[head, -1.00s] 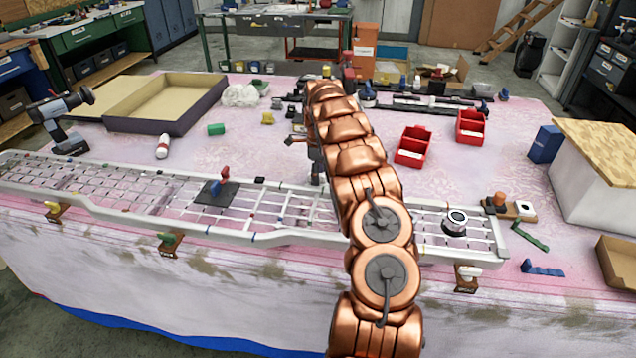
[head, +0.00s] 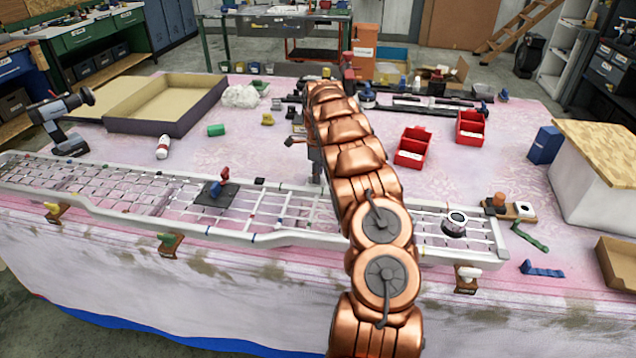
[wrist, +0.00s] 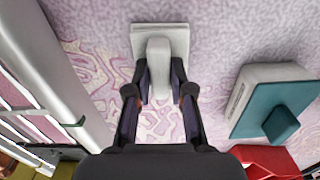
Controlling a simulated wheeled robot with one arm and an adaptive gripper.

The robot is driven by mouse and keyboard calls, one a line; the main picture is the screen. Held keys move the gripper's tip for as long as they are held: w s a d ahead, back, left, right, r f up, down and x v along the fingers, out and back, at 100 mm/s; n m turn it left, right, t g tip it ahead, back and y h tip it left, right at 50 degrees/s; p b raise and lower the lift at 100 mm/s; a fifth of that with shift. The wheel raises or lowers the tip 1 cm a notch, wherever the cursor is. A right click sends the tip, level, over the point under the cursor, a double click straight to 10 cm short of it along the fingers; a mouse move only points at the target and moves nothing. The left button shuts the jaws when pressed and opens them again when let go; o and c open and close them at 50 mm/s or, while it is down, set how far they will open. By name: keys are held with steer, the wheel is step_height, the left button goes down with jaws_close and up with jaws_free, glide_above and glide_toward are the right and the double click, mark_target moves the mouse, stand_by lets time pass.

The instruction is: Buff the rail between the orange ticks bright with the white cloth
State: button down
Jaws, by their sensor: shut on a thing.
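My gripper (wrist: 160,78) is shut on the upright pale handle of a white-grey square pad (wrist: 142,42), with one finger on each side. The pad looks like the white cloth tool, though its fabric cannot be made out. It is over the pink patterned table cover; whether it touches is unclear. The pale grille frame (head: 130,218) lies along the table's front, and one of its rails (wrist: 75,75) runs at the left of the wrist view, apart from the pad. In the head view my gripper (head: 316,168) is mostly hidden by my arm. I cannot make out orange ticks.
A teal-and-grey block (wrist: 275,105) is right of my gripper in the wrist view. On the grille are a dark square plate (head: 218,196) and a round black-and-white piece (head: 456,222). Two red bins (head: 413,148) (head: 470,128) stand behind. A drill (head: 62,120) is at left.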

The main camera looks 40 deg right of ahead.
steer(key=shift+r, duration=0.1)
steer(key=shift+r+p, duration=0.3)
steer(key=shift+r, duration=2.65)
